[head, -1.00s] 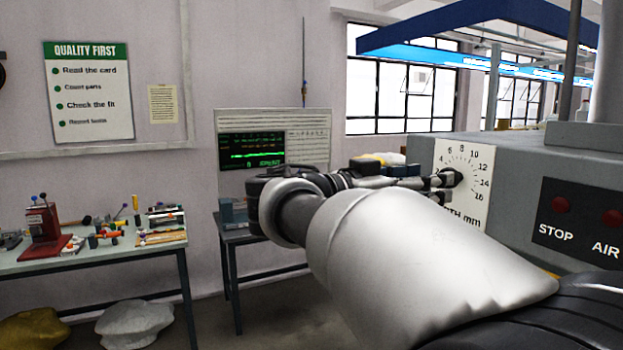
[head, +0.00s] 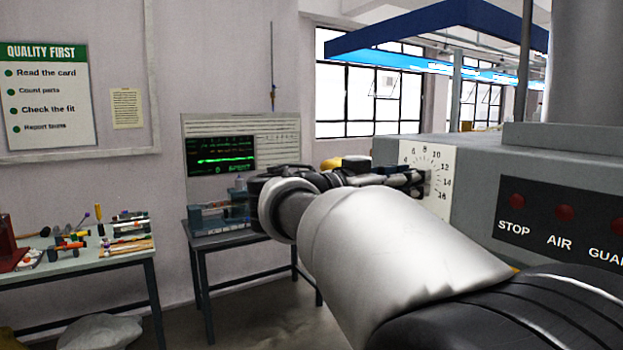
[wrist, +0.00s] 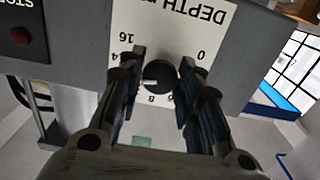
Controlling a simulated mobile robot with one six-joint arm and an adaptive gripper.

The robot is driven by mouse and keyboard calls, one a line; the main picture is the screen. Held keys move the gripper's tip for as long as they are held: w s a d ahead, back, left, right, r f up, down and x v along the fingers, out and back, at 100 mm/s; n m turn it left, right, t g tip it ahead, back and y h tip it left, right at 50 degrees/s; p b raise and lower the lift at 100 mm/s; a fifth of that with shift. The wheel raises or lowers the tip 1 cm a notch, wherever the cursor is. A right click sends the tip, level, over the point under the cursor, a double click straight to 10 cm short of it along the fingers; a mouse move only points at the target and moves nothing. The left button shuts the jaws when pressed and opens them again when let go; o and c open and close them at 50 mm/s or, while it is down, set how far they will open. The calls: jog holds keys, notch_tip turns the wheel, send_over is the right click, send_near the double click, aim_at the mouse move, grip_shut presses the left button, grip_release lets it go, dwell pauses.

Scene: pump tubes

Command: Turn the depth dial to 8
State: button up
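The depth dial is a black round knob (wrist: 158,76) on a white scale plate (wrist: 165,20) lettered DEPTH, upside down in the wrist view. A white mark shows on the knob's left side there; the number it points to is hard to tell. My gripper (wrist: 160,68) has one finger on each side of the knob, with narrow gaps visible, so it is open around the knob. In the head view the plate (head: 440,157) faces left, and my gripper (head: 424,180) reaches its middle, largely hiding the knob.
The grey machine (head: 480,160) carries a dark panel (head: 550,225) with red STOP and AIR buttons to the right of the plate. A tool table (head: 75,262) and a small table (head: 225,238) with a screen (head: 222,155) behind it stand at left.

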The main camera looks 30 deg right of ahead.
jog(key=c, duration=0.5)
jog(key=shift+c, duration=0.2)
jog(key=shift+n, duration=0.3)
jog(key=shift+r+n+p, duration=0.1)
jog(key=shift+n+p, duration=1.35)
jog(key=shift+n, duration=5.55)
jog(key=shift+s+n, duration=0.1)
jog(key=shift+n, duration=0.2)
